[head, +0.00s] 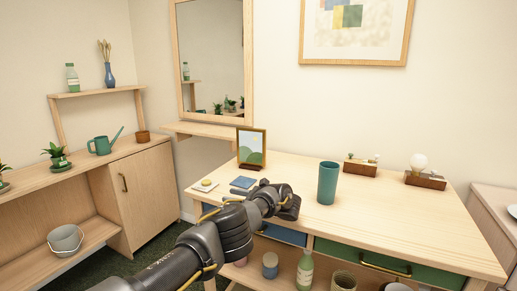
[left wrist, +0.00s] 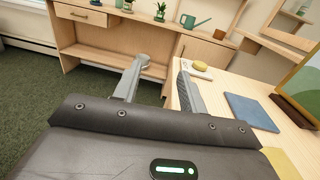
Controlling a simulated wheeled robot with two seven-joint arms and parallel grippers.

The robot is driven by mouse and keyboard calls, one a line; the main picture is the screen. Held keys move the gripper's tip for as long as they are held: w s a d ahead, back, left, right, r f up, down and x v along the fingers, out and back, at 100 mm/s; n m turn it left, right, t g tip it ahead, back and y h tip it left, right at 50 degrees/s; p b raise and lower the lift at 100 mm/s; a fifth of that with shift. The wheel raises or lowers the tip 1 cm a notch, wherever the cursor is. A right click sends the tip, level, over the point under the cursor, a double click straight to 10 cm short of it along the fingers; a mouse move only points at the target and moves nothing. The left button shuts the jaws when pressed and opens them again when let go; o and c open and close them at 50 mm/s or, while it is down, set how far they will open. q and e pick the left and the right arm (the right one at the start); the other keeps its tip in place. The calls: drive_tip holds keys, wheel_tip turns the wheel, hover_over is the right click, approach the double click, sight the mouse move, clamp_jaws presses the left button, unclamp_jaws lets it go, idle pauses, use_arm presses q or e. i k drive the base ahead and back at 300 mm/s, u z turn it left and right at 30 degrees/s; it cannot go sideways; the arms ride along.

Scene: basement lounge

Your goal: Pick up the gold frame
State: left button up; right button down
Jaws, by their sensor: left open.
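The gold frame (head: 251,147) is a small upright picture frame with a green and pale blue picture. It stands on a dark wooden base on the light wood desk, near the back edge. Part of it also shows at the right edge of the left wrist view (left wrist: 303,76). My left gripper (head: 277,196) is over the front left of the desk, nearer to me than the frame and apart from it. In the left wrist view its fingers (left wrist: 162,76) are open with nothing between them, and the frame is off to their right. My right gripper is not in view.
A blue square (head: 243,182) and a white dish with a yellow piece (head: 206,185) lie before the frame. A teal cup (head: 327,183) stands to the right, with two wooden-based items (head: 425,178) beyond. A mirror (head: 212,57) hangs behind. A low cabinet (head: 140,195) is left.

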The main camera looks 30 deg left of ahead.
sight(251, 141)
drive_tip(key=i, duration=1.2)
